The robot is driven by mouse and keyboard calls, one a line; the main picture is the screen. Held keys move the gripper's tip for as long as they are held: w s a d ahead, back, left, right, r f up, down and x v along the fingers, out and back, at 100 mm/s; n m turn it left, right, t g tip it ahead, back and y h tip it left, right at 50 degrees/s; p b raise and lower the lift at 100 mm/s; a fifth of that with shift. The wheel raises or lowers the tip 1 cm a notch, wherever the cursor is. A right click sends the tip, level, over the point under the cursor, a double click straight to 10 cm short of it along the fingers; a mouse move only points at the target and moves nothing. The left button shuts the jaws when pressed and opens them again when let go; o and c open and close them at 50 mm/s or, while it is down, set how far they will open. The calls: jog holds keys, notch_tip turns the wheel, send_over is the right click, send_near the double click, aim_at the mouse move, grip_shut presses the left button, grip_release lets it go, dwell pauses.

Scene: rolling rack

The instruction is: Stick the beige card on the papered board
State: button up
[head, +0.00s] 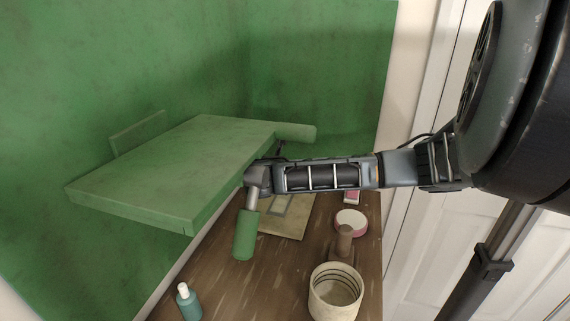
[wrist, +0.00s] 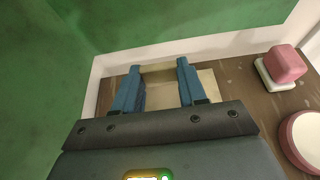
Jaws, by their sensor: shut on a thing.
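In the wrist view my gripper (wrist: 158,70) has blue fingers, with a beige strip between their tips that looks like the edge of the beige card (wrist: 158,68). The jaws are shut on it. Beyond and below the fingers is a flat beige board (wrist: 210,84) on the brown table; I take it as the papered board. In the head view this board (head: 294,225) lies flat on the table, partly hidden by my arm. A grey outline shows on it. I cannot make out the fingers or card in the head view, nor whether card and board touch.
A green slab (head: 165,170) juts over the table's left side, by the green wall (head: 310,60). A pink-and-white jar (head: 350,222), a cream cup (head: 336,292) and a teal bottle (head: 188,303) stand on the table (head: 240,285). A pink block (wrist: 286,62) lies right of my gripper.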

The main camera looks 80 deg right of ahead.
jog(key=shift+f+b, duration=1.55)
jog(key=shift+f, duration=1.85)
jog(key=shift+f, duration=0.15)
jog(key=o, duration=1.3)
jog(key=shift+c, duration=0.2)
jog(key=shift+b+v, duration=0.4)
jog(key=shift+v, duration=3.55)
jog(key=shift+d, duration=0.1)
